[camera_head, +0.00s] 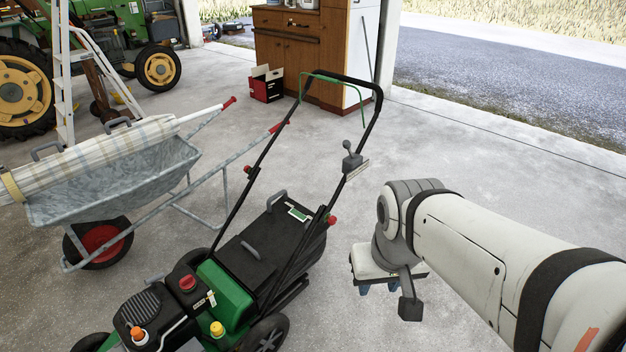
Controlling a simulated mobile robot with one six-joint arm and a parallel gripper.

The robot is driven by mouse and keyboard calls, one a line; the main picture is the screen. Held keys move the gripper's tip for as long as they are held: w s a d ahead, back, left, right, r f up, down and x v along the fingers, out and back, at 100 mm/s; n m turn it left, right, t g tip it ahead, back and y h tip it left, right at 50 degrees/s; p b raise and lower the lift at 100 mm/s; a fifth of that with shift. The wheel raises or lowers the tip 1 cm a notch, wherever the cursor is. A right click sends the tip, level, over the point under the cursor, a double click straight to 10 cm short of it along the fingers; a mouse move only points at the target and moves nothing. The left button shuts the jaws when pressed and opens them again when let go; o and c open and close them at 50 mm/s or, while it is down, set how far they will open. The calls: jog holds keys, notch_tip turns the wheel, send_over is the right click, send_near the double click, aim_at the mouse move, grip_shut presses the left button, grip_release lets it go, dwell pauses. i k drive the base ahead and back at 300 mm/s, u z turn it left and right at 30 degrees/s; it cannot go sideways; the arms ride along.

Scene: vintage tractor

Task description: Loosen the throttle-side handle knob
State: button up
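The green and black lawn mower (235,290) stands on the concrete floor, its black handle (376,110) rising toward the back. A grey throttle lever (351,158) sits on the handle's right bar. The throttle-side red knob (332,220) is low on that same bar, beside the black grass bag. Another red knob (247,169) is on the left bar. My gripper (378,288) hangs at the end of my arm, to the right of the throttle-side knob and apart from it. Its fingers are small and partly hidden, so I cannot tell whether they are open.
A metal wheelbarrow (120,180) with red-tipped handles stands left of the mower, carrying a rolled checked cloth (100,155). A ladder (62,80) and green tractor (110,30) are behind it. A wooden cabinet (285,60) and red-black box (266,88) stand at the back. Floor to the right is clear.

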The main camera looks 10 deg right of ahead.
aim_at(333, 220)
jog(key=u, duration=1.8)
jog(key=i, duration=0.8)
jog(key=z, duration=0.65)
